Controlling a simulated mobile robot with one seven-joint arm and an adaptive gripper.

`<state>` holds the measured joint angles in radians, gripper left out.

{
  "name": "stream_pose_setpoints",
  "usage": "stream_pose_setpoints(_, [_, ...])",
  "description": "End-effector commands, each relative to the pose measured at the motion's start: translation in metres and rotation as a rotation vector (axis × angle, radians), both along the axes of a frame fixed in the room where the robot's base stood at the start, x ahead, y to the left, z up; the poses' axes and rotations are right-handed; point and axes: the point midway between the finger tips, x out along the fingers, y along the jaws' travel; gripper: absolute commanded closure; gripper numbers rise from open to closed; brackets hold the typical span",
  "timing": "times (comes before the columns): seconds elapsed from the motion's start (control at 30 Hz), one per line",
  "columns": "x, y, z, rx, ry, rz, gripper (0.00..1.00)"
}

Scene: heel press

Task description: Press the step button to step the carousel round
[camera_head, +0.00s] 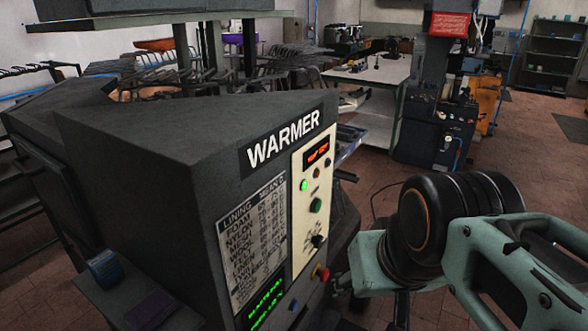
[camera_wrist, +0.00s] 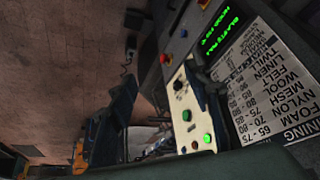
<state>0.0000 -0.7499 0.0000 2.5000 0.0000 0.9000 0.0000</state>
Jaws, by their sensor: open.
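The warmer (camera_head: 150,150) is a dark cabinet with a cream control panel (camera_head: 308,215). The panel has a red display, a lit green button (camera_head: 304,186), a larger green button (camera_head: 316,205) and a black knob (camera_head: 319,240). A red mushroom button (camera_head: 322,273) sits below. The panel also shows in the wrist view (camera_wrist: 183,100), turned nearly upside down. No label that I can read marks the step button, and I cannot pick out the carousel. My gripper (camera_wrist: 162,78) shows as dark spread fingers before the panel, empty; contact cannot be judged. The head view hides it.
A printed lining table (camera_head: 255,235) and a green text screen (camera_head: 266,300) are on the warmer's front. A small blue box (camera_head: 102,268) sits on a ledge at lower left. A dark machine (camera_head: 437,125) and white table (camera_head: 370,75) stand behind. Brick floor is open at right.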

Motion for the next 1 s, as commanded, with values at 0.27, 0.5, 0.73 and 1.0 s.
stream_pose_setpoints(0.27, [0.0, 0.0, 0.0, 0.0, 0.0, 0.0, 0.82])
stream_pose_setpoints(0.5, [0.0, 0.0, 0.0, 0.0, 0.0, 0.0, 1.0])
stream_pose_setpoints(0.73, [0.0, 0.0, 0.0, 0.0, 0.0, 0.0, 1.0])
stream_pose_setpoints(1.0, [0.0, 0.0, 0.0, 0.0, 0.0, 0.0, 1.0])
